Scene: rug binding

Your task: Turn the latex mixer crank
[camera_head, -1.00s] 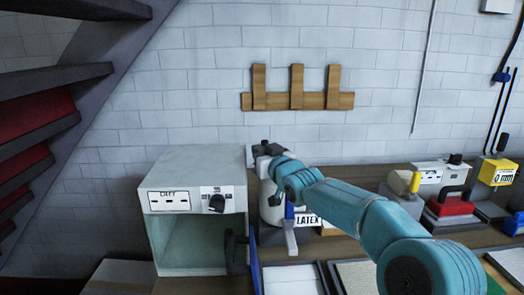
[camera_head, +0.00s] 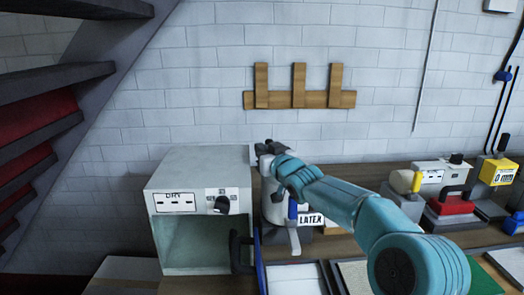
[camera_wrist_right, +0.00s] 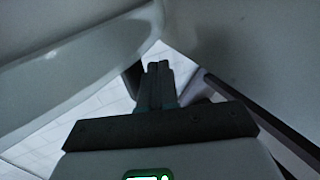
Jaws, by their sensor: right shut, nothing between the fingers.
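The latex mixer (camera_head: 273,207) is a pale, rounded vessel on the bench, with a "LATEX" label (camera_head: 311,219) at its right. A blue part (camera_head: 292,209) and a pale grey lever-like piece (camera_head: 294,240) show at its front. I cannot tell for sure which part is the crank. My right gripper (camera_head: 264,148) is at the mixer's top, and the wrist covers part of the vessel. In the right wrist view, its fingers (camera_wrist_right: 158,84) are shut together and empty, close to large pale surfaces. Whether they touch the mixer is unclear. My left gripper is not in view.
A grey box oven (camera_head: 196,170) with an open front stands just left of the mixer. Flat trays (camera_head: 294,279) lie in front. A red-based tool (camera_head: 452,207) and a yellow gauge (camera_head: 497,172) stand at the right. A wooden rack (camera_head: 298,98) hangs on the wall.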

